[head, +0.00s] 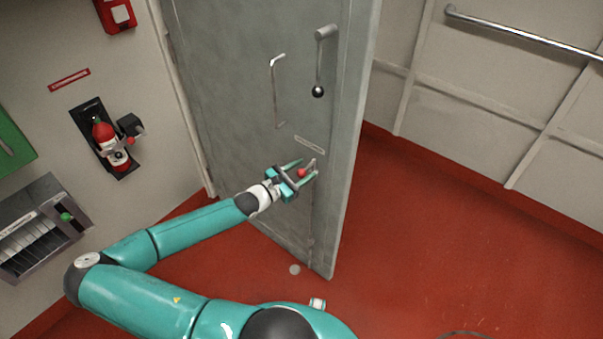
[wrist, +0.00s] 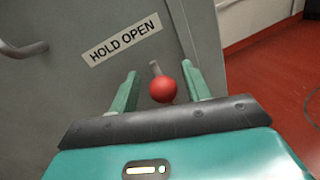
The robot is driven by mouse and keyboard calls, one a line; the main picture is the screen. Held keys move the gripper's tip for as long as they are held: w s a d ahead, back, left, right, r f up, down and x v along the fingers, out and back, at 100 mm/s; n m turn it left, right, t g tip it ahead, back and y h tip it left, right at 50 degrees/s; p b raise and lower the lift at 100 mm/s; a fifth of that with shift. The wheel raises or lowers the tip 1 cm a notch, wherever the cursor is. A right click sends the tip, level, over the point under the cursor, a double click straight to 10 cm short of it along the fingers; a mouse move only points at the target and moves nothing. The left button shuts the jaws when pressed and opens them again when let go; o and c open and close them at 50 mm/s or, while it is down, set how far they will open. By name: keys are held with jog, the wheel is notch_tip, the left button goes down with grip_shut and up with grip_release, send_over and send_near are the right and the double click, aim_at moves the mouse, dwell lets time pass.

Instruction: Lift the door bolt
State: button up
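The door bolt shows as a red ball knob (head: 301,173) on the grey door (head: 225,110), low near its free edge. In the wrist view the red knob (wrist: 163,90) sits on a short grey stem, just below a "HOLD OPEN" label (wrist: 122,40). My gripper (head: 304,167) is at the bolt, its fingers apart. In the wrist view my gripper (wrist: 161,78) has one finger on each side of the knob, with a visible gap on both sides. The lower part of the knob is close to the gripper's palm edge. The rest of the bolt is mostly hidden.
The door stands open over the red floor (head: 430,240). Above the bolt are a pull handle (head: 274,92) and a lever with a black ball (head: 318,90). A fire extinguisher (head: 108,145) hangs on the left wall. A rail (head: 525,36) runs along the right wall.

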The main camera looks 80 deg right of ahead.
jog(key=shift+f, duration=0.1)
jog(key=shift+w+a, duration=0.2)
jog(key=shift+a, duration=0.1)
jog(key=v, duration=1.3)
jog(key=shift+a, duration=0.1)
